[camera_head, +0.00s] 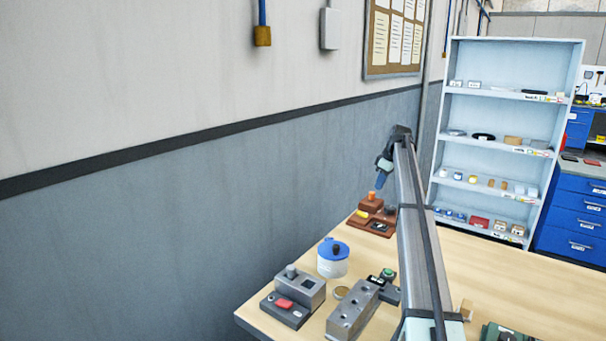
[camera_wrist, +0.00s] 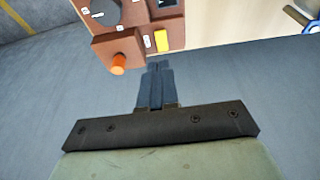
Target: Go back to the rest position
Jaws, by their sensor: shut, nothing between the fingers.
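My gripper (camera_wrist: 156,84) is shut and empty in the wrist view, its two dark fingers pressed together. In the head view my gripper (camera_head: 377,186) hangs at the far end of my arm, above and beside a brown control box. The brown box (camera_head: 377,208) stands at the table's far left edge. In the wrist view the box (camera_wrist: 157,18) lies just beyond the fingertips, with an orange knob (camera_wrist: 118,63), a yellow button (camera_wrist: 162,40) and a dark round dial (camera_wrist: 105,12). The fingertips look apart from the box, but the exact gap is unclear.
On the table (camera_head: 530,285) stand a white container with a blue lid (camera_head: 333,258), a grey device with a red button (camera_head: 293,293) and a grey metal block (camera_head: 354,309). A wall (camera_head: 200,220) runs along the left. A shelf (camera_head: 497,125) stands behind.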

